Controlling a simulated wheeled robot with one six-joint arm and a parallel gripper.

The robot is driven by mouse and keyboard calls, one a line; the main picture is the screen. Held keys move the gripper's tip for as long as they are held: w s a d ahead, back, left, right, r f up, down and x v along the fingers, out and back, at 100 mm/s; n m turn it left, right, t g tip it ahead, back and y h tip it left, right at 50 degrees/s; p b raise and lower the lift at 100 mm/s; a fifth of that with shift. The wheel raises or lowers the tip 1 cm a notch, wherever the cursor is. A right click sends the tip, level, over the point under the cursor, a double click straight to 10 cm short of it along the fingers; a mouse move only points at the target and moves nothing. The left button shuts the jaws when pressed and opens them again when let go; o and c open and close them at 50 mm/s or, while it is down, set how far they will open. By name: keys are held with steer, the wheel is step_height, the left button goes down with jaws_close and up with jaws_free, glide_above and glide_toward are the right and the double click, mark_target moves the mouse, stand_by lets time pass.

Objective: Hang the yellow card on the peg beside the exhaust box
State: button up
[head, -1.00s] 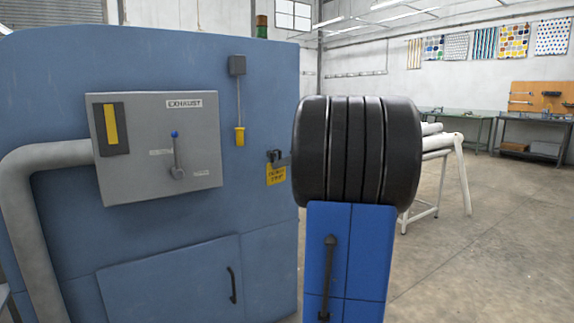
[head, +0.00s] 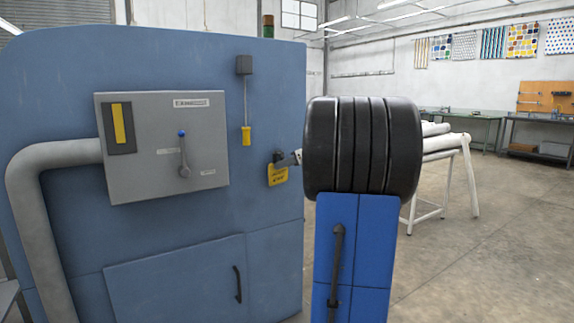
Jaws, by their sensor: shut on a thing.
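The yellow card (head: 278,176) hangs below my gripper (head: 278,157), in front of the blue machine near its right edge. It has dark print and is slightly tilted. The small dark jaws are shut on its top. The black ribbed part of my arm hides what lies behind it to the right. I cannot make out the peg; whether the card touches one is too small to tell.
A small dark box (head: 244,65) with a cord and yellow handle (head: 246,136) hangs between the exhaust box and my gripper. A thick grey pipe (head: 30,190) runs at the left. White rolls (head: 447,142) on a stand are behind my arm. Floor at the right is clear.

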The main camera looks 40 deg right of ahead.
stand_by(0.4)
steer(key=o, duration=1.1)
steer(key=v, duration=1.7)
steer(key=shift+s+a+r, duration=0.1)
steer(key=shift+s, duration=0.05)
